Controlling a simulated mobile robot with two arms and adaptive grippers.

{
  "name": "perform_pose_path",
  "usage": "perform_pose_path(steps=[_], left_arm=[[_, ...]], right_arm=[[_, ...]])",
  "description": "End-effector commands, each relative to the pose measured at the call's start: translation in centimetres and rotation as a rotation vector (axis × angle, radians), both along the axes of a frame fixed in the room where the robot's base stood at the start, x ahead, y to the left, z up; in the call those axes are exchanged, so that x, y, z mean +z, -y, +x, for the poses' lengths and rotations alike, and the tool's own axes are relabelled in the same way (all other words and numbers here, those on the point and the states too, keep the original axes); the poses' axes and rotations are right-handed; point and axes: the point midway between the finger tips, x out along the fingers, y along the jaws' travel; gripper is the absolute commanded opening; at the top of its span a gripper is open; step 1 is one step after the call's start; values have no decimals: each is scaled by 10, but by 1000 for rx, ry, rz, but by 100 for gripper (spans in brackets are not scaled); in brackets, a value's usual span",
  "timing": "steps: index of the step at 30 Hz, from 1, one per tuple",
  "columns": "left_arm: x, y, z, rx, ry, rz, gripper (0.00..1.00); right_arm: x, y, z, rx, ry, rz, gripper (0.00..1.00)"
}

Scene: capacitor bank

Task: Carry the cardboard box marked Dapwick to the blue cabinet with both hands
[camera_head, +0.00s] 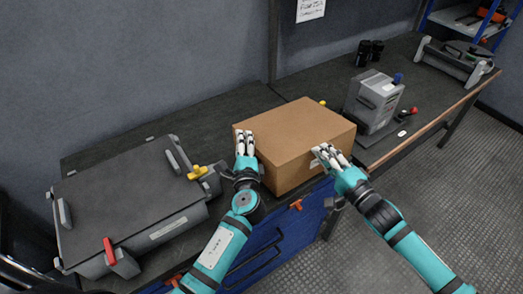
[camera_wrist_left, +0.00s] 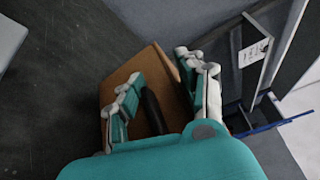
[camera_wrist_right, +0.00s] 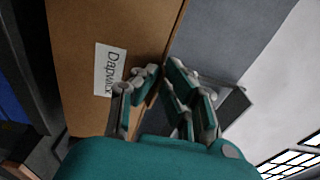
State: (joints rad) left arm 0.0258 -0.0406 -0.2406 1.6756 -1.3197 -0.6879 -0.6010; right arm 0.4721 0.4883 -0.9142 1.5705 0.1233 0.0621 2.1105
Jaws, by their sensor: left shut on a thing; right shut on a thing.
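The brown cardboard box (camera_head: 298,132) sits on or just above the dark workbench; I cannot tell if it touches. In the right wrist view, the box (camera_wrist_right: 82,45) shows a white label reading Dapwick (camera_wrist_right: 110,70). My left gripper (camera_head: 245,143) is shut on the box's left edge. My right gripper (camera_head: 327,157) is shut on its near right side, close to the label. A blue cabinet front (camera_head: 272,240) with a dark handle shows below the bench's front edge, partly hidden by my left arm. The box's far and bottom sides are hidden.
A large grey case (camera_head: 125,195) with yellow and red latches lies left of the box. A grey device (camera_head: 374,100) stands close to its right. A grey tool carrier (camera_head: 455,62) and blue shelving (camera_head: 470,28) are farther right. The floor (camera_head: 440,170) at right is clear.

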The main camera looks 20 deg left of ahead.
Motion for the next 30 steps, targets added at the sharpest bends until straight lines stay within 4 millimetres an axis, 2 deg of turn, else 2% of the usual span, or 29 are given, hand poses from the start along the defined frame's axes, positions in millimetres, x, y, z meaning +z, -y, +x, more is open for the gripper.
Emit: perform_pose_path(steps=[1, 6, 7, 12, 18, 23, 30], left_arm=[[-6, 6, 1, -13, 2, 2, 0], [-16, 6, 1, -13, 2, 2, 0], [-13, 5, 1, -13, 0, 1, 43], [-12, 4, 0, -10, 0, 0, 64], [-12, 2, 0, -5, 2, 0, 64], [-12, 1, 0, -3, 2, 1, 83], [-12, 1, 0, -2, 2, 1, 84]], right_arm=[[-2, -5, -2, 11, 9, 8, 0], [-13, -5, -3, 11, 9, 8, 0], [-10, -5, -3, 10, 7, 6, 9], [-10, -3, -2, 7, 4, 4, 29], [-11, -2, -1, 3, 2, 2, 29], [-12, -1, 0, 2, 1, 1, 29], [-12, 0, 0, 1, 1, 1, 29]])
